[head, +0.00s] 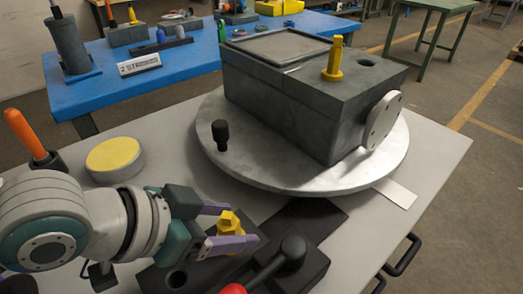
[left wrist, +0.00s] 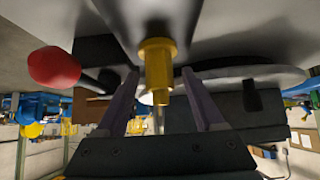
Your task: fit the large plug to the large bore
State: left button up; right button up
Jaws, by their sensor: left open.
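A yellow plug (head: 228,222) with a faceted head stands at the dark holder block (head: 312,268). My left gripper (head: 242,224) is open, with its two purple fingers on either side of this plug. In the left wrist view the plug (left wrist: 157,65) sits between the spread fingers (left wrist: 160,82), with gaps visible at both sides. The grey housing (head: 300,100) has an open, dark round bore (head: 367,62) in its top. A second yellow plug (head: 333,60) stands upright in the housing's top beside that bore. I cannot tell which plug is the large one. My right gripper is out of view.
The housing sits on a round metal turntable (head: 215,160) with a black knob (head: 220,132). A yellow-topped disc (head: 115,158) and an orange-handled tool (head: 25,133) are at left.

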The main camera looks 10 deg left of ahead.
pick_arm(q)
jog(key=shift+c, duration=0.3)
grip_shut()
dwell(0.3)
